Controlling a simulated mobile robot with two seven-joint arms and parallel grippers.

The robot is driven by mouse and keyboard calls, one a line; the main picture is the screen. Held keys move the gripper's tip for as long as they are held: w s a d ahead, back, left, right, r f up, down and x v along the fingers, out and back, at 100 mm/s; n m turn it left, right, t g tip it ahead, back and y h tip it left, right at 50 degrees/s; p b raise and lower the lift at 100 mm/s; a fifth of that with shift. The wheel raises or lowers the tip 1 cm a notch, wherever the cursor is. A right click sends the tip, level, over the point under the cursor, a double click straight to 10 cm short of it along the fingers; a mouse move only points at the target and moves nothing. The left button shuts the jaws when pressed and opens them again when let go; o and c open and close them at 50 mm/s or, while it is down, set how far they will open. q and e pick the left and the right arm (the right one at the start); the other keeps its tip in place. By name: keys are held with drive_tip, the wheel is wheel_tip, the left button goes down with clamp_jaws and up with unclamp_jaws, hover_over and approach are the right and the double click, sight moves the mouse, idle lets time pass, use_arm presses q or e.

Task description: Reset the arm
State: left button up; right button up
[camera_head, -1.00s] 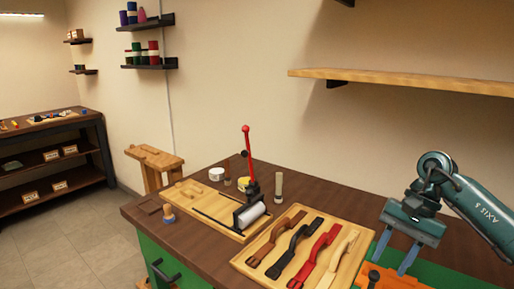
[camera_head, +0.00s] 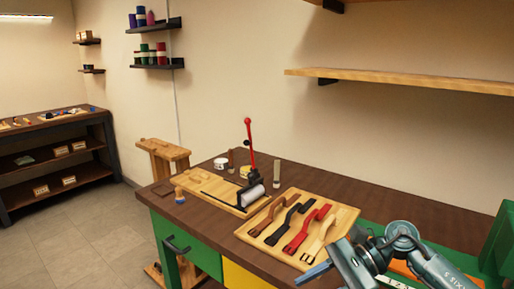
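My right arm comes in from the lower right, and its gripper (camera_head: 345,268) is low in the view, just in front of the near right corner of the wooden strap tray (camera_head: 352,212). One blue finger shows, pointing down and left. The other finger is not clearly seen, so I cannot tell how far apart they are. No held object shows. My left gripper is not in view.
The tray holds brown, black, red and tan straps (camera_head: 318,240). Left of it are a red-levered press (camera_head: 249,145) and small jars (camera_head: 221,164) on the brown bench (camera_head: 390,205). A green block (camera_head: 500,240) stands at right. A wall shelf (camera_head: 400,80) hangs above.

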drive_tip(key=s+a+r+m+t+y, duration=0.2)
drive_tip(key=a+m+t+y, duration=0.55)
drive_tip(key=m, duration=0.75)
drive_tip(key=s+d+f+m+t+h+p, duration=0.1)
drive_tip(key=d+f+m+t+h, duration=0.4)
drive_tip(key=m, duration=1)
drive_tip(key=s+d+f+m+t+h+p, duration=0.1)
drive_tip(key=d+f+m+t+h, duration=0.4)
drive_tip(key=m, duration=1)
drive_tip(key=s+f+m+g+h, duration=0.4)
drive_tip(key=s+f+m+h, duration=0.2)
drive_tip(key=s+f+m, duration=0.5)
drive_tip(key=shift+s+d+f+m+h, duration=0.15)
drive_tip(key=shift+s+d+m+h, duration=0.1)
drive_tip(key=shift+d+m+h, duration=0.15)
